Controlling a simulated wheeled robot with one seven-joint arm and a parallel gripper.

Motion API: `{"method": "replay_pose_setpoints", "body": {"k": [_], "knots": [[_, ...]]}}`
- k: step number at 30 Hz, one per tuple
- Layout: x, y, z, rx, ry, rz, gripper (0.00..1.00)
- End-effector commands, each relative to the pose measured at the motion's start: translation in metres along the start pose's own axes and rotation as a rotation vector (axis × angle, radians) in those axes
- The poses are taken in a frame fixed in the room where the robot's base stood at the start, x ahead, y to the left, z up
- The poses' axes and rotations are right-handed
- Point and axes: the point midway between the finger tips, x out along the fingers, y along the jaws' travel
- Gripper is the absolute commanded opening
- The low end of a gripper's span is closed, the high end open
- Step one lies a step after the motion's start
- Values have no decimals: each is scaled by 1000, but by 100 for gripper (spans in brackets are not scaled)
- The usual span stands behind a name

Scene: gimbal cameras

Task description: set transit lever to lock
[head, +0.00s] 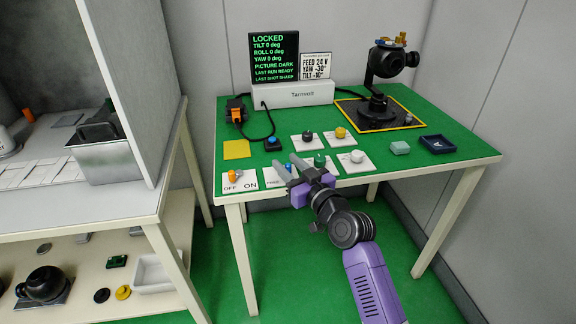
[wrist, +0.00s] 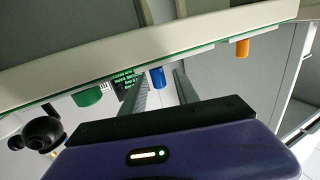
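A lever with a blue handle (head: 288,167) stands on a white plate (head: 272,182) at the table's front edge. The plate's lettering is partly covered by my gripper, and I cannot read the lever's setting from it. My gripper (head: 283,160) is open, its two fingers reaching over the plate, one on each side of the blue handle. In the wrist view the blue handle (wrist: 157,77) shows between the two fingers (wrist: 158,82), with a gap visible. I cannot tell whether either finger touches it. The black display (head: 274,58) reads LOCKED at the top.
An orange-handled OFF/ON switch (head: 232,176) stands left of the lever. A green knob (head: 319,160) and a white knob (head: 357,156) stand right. The gimbal camera (head: 385,75) is at the back right. A blue tray (head: 437,144) lies front right.

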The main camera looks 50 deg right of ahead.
Motion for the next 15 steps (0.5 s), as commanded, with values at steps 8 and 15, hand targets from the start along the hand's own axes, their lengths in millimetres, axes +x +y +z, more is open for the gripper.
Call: {"method": "replay_pose_setpoints", "body": {"k": [8,15], "knots": [[0,0,1,0,-1,0,38],[-23,0,3,2,-3,1,38]]}}
